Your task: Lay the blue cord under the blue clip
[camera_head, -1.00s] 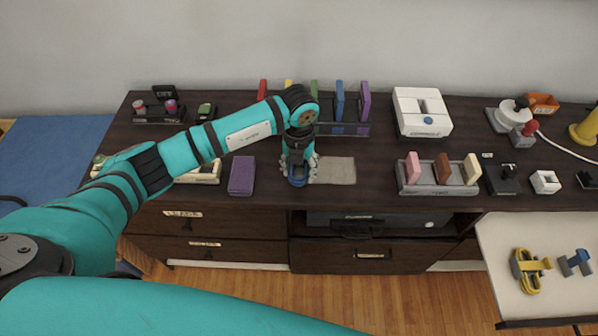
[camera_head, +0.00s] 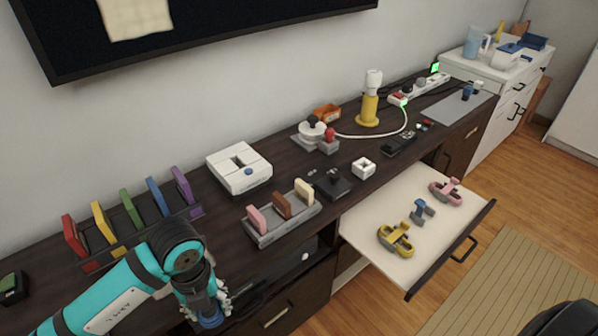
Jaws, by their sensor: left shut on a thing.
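The blue clip (camera_head: 422,212) stands on the floor of the pulled-out white drawer (camera_head: 362,245), between a yellow cord (camera_head: 397,239) at a yellow clip and a pink cord (camera_head: 446,192) at a pink clip. No cord shows at the blue clip. My left gripper (camera_head: 208,308) is at the bottom left, by the front edge of the dark cabinet, well left of the drawer. It is shut on the blue cord (camera_head: 210,320), which shows only as a small blue piece, mostly hidden by the fingers. My right gripper is not in view.
Between my left gripper and the drawer, a grey holder with coloured blocks (camera_head: 283,222) stands near the cabinet's front edge. A white box (camera_head: 239,168), a black device (camera_head: 330,183) and a small white cube (camera_head: 363,167) stand nearby. The drawer's dark front (camera_head: 450,250) forms a raised edge.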

